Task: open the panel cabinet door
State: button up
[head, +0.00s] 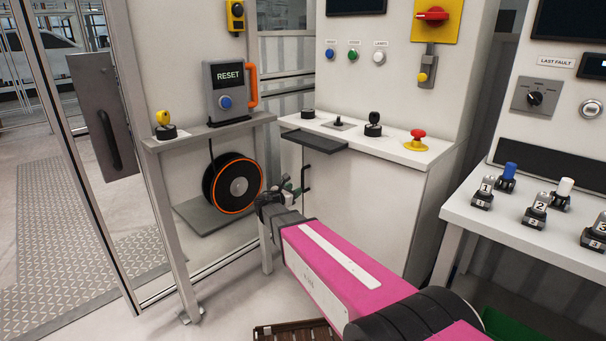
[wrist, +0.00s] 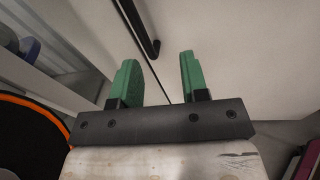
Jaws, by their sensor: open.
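The white panel cabinet (head: 365,205) stands at the centre of the head view, its front door closed. A thin black bar handle (head: 306,178) runs upright near the left edge of the door. In the wrist view the handle (wrist: 138,25) slants at the top against the pale door (wrist: 240,55). My gripper (head: 288,187) is low in front of the door, close to the handle. Its two green fingers (wrist: 160,65) are apart with nothing between them. The handle's lower end lies just beyond the gap between the fingertips. Contact cannot be told.
A side shelf (head: 215,132) with a cable reel (head: 235,184) below stands left of my gripper. The cabinet top carries a red emergency button (head: 417,137) and a dark tray (head: 314,141). A white table (head: 540,225) is at right. A brown crate (head: 295,331) lies below my arm.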

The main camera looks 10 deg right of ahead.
aim_at(302, 176)
jog(key=shift+n+t, duration=0.7)
jog(key=shift+n, duration=0.2)
jog(key=w+d, duration=0.2)
jog(key=w, duration=0.1)
jog(key=w+d, duration=0.1)
jog(key=w, duration=0.2)
jog(key=w+d+r, duration=0.1)
jog(key=w+d, duration=0.1)
jog(key=w, duration=0.2)
jog(key=shift+d+r, duration=0.1)
jog(key=shift+d, duration=0.2)
grip_shut()
